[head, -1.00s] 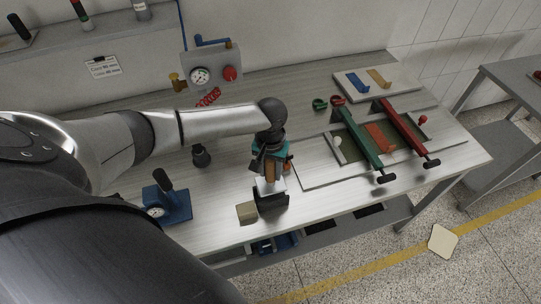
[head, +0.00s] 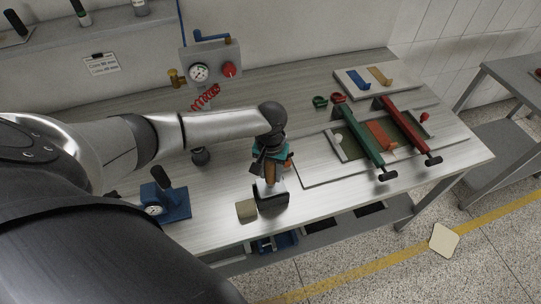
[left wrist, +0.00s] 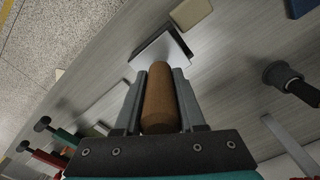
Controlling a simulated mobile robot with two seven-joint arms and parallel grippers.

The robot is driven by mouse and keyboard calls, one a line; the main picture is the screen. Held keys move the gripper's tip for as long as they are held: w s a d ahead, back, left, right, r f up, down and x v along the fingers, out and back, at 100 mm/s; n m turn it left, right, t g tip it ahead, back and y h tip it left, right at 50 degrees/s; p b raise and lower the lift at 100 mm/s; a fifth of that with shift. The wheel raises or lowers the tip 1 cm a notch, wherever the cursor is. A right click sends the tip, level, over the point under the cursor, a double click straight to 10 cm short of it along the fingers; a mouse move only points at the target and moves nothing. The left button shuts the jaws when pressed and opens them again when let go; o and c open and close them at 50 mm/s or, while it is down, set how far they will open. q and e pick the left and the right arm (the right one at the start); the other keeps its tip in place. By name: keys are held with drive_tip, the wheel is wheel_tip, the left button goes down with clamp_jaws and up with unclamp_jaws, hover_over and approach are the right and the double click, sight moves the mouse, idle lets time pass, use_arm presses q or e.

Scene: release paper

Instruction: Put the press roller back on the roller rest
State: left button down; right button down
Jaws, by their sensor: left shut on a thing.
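My left gripper (head: 267,174) is shut on the brown, rounded handle of the press roller (head: 271,172). The handle also shows between the two fingers in the left wrist view (left wrist: 160,95). Its far end lies over a pale plate with black sides, which looks like the roller rest (head: 272,199); this piece also shows in the left wrist view (left wrist: 172,47). It stands near the table's front edge. The rest of the roller is hidden, and I cannot tell whether it touches the rest. My right gripper is not in view.
A tan block (head: 246,210) stands just left of the rest. A blue gauge device (head: 172,205) is further left, and a dark knob (head: 201,157) is behind. A board with green (head: 362,139) and red (head: 408,130) bars lies to the right.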

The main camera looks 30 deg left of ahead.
use_arm(q)
drive_tip(key=shift+f+b, duration=0.5)
drive_tip(key=shift+f, duration=0.4)
drive_tip(key=shift+c, duration=2.1)
unclamp_jaws()
drive_tip(key=shift+r, duration=0.1)
wheel_tip(320, 180, up, 15)
drive_tip(key=shift+r+p, duration=0.1)
drive_tip(key=shift+p, duration=0.4)
